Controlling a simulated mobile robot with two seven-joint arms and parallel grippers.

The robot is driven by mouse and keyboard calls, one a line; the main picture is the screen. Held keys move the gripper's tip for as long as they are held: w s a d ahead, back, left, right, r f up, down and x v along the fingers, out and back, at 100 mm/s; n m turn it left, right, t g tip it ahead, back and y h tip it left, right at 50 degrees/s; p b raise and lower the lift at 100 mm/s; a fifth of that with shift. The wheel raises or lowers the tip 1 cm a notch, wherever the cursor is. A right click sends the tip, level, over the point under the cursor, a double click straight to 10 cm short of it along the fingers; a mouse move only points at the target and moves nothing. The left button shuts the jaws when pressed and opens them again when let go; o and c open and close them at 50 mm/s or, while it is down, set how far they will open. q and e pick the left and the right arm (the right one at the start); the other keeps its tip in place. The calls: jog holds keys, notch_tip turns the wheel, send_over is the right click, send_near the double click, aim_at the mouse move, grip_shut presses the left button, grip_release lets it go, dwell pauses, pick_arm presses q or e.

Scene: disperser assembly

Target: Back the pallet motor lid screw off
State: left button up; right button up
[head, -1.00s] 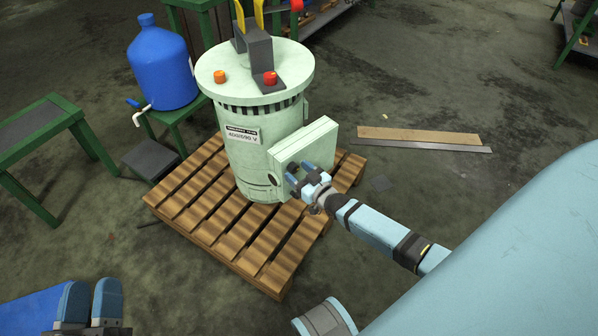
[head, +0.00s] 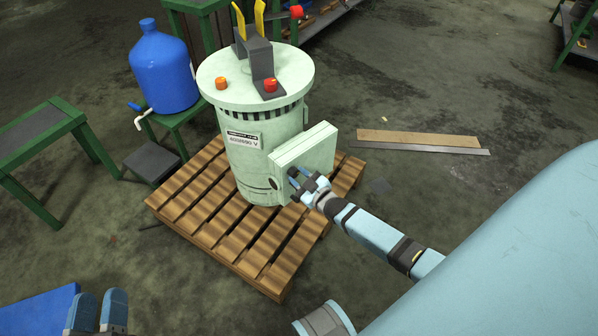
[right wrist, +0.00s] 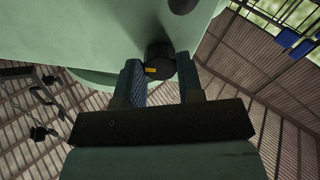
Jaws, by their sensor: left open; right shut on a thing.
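The pale green motor (head: 250,150) stands upright on a wooden pallet (head: 225,235). Its box-shaped lid (head: 312,150) is on the side facing my right arm. My right gripper (head: 298,182) is at the lid's lower front face. In the right wrist view its fingers (right wrist: 160,82) are closed around a dark round screw (right wrist: 159,60) with a small yellow mark, at the lid's face (right wrist: 90,35). I cannot tell how far the screw stands out. Another dark knob (right wrist: 183,4) shows at the top edge of that view. My left gripper (head: 99,312) is open and empty at the bottom left, away from the motor.
A blue water bottle (head: 162,68) stands on a green stand left of the motor. A green table (head: 40,130) is at the left. A wooden plank (head: 415,137) and a metal strip lie on the floor at right. Floor around the pallet is mostly clear.

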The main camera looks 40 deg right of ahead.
jog(key=shift+n+p, duration=0.3)
jog(key=shift+n, duration=1.5)
jog(key=n, duration=0.2)
jog(key=shift+n+p, duration=0.35)
jog(key=shift+n, duration=0.95)
pick_arm(q)
notch_tip(320, 180, down, 4)
jog(key=a+g+y, duration=0.1)
pick_arm(e)
jog(key=shift+n, duration=0.9)
jog(key=shift+n+b, duration=0.35)
jog(key=shift+n, duration=0.55)
jog(key=n+b, duration=0.1)
jog(key=n, duration=0.1)
jog(key=shift+n, duration=0.3)
jog(key=shift+n+b, duration=0.35)
jog(key=shift+n, duration=1.25)
pick_arm(q)
notch_tip(320, 180, up, 6)
jog(key=d+t+h, duration=0.1)
jog(key=t+h, duration=0.1)
jog(key=shift+d+b, duration=0.3)
jog(key=shift+d, duration=0.05)
pick_arm(e)
jog(key=shift+n, duration=0.3)
pick_arm(q)
jog(key=shift+s, duration=0.1)
